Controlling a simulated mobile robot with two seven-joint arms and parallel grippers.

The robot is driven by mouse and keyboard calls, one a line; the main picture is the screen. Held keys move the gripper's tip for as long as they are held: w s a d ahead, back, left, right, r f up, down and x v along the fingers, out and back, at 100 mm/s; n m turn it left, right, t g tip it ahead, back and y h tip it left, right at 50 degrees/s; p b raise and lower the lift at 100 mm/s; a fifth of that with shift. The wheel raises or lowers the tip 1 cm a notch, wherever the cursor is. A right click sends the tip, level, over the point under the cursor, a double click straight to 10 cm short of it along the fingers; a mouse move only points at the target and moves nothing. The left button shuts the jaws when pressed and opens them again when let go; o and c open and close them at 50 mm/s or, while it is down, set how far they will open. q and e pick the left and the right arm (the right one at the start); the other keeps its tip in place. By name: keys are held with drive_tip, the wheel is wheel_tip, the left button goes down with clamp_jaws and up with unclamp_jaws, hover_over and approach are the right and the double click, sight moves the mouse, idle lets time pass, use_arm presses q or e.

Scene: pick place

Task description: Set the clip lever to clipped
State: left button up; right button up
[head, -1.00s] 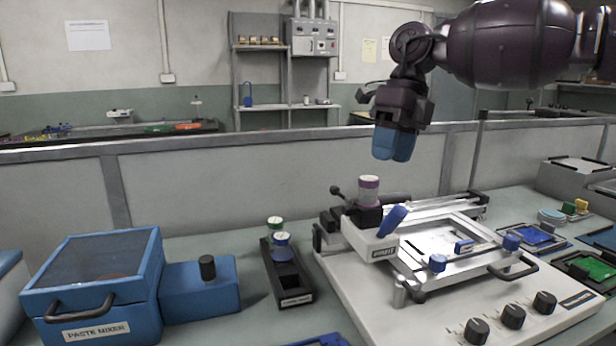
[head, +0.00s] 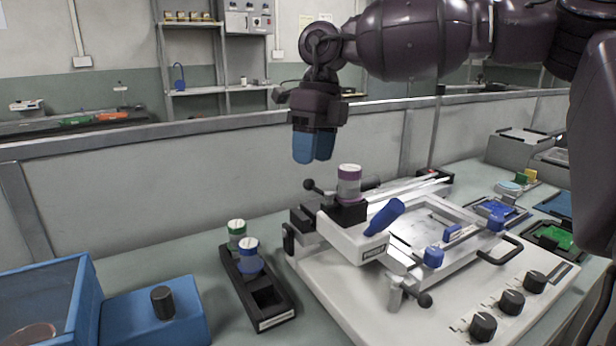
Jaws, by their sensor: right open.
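A white printing machine (head: 340,290) stands on the bench. A blue angled lever (head: 383,217) sticks up from its white labelled head block (head: 352,243). Black-knobbed levers show at the back left (head: 310,184) and at the front (head: 424,300), the front one on a silver post. I cannot tell which of these is the clip lever. A jar with a purple band (head: 349,184) sits upright on the head block. My right gripper (head: 313,161) hangs fingers down above and slightly left of the jar, apart from everything, open and empty. My left gripper is not in view.
A black rack (head: 268,315) with a green-banded jar (head: 237,234) and a blue-banded jar (head: 249,254) stands left of the machine. A blue box (head: 150,318) with a black knob is at front left. A low partition (head: 200,185) runs behind the bench.

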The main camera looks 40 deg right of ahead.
drive_tip(key=shift+a+f, duration=0.25)
drive_tip(key=shift+f, duration=0.9)
drive_tip(key=shift+a+f, duration=0.2)
drive_tip(key=shift+f, duration=0.9)
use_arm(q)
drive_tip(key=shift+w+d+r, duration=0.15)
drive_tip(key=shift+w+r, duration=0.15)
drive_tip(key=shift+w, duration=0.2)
use_arm(e)
clamp_jaws()
drive_tip(key=shift+s+d+r+m, duration=0.15)
drive_tip(key=shift+d+m, duration=0.2)
drive_tip(key=shift+m, duration=0.55)
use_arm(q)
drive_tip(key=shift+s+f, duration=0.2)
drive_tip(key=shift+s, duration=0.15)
use_arm(e)
drive_tip(key=shift+d+f+m+t, duration=0.2)
drive_tip(key=shift+d+m+t, duration=0.1)
drive_tip(key=shift+m, duration=0.3)
